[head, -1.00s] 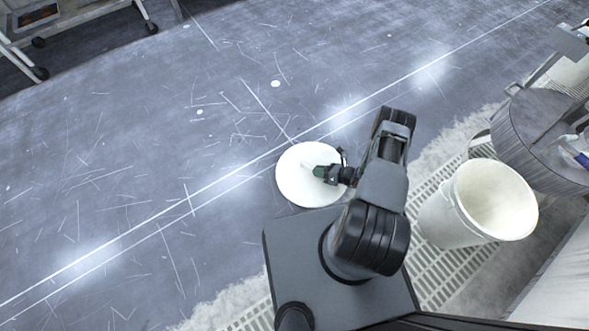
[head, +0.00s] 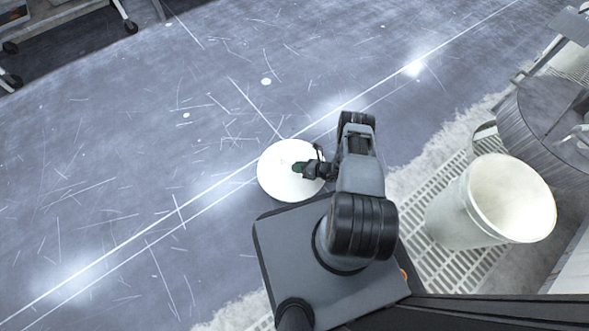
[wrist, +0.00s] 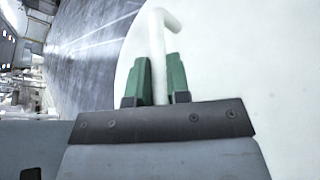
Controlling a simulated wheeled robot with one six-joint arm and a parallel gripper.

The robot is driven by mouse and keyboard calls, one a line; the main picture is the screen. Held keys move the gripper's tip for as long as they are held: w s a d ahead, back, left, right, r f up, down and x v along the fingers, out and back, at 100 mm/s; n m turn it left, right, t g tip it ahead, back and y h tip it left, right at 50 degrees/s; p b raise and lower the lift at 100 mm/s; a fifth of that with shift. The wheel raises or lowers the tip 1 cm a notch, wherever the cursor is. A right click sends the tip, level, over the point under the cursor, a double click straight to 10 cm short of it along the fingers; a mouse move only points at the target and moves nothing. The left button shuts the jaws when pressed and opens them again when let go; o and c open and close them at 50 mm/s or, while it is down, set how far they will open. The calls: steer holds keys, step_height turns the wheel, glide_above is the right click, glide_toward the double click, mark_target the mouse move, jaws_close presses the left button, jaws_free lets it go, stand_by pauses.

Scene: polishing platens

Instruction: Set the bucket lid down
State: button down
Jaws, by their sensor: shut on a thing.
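The white round bucket lid (head: 280,178) is in front of my base in the head view, with its flat face toward the camera. My gripper (head: 300,168) is at the lid's right part. In the wrist view the lid (wrist: 255,70) fills the right side, and the green fingertips of my gripper (wrist: 161,78) are shut on its white hooked handle (wrist: 157,40). I cannot tell how high the lid is above the floor. The open white bucket (head: 450,215) stands at the right, apart from the lid.
A grey drum-like cylinder (head: 540,125) stands behind the bucket at the right. A pale grating (head: 425,240) lies beneath the bucket. The scratched grey floor (head: 120,150) is widely clear at the left. A wheeled frame (head: 120,12) is at the far upper left.

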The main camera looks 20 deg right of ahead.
steer(key=shift+w+f, duration=0.2)
steer(key=shift+f, duration=0.1)
steer(key=f+b, duration=0.3)
steer(key=shift+w+a+f, duration=0.1)
steer(key=shift+w+f, duration=0.2)
steer(key=shift+f, duration=0.05)
steer(key=shift+r, duration=0.15)
steer(key=c, duration=1.5)
jaws_free()
steer(key=shift+f, duration=0.25)
steer(key=shift+c, duration=0.2)
steer(key=o, duration=0.4)
steer(key=shift+o, duration=0.2)
steer(key=shift+r, duration=0.1)
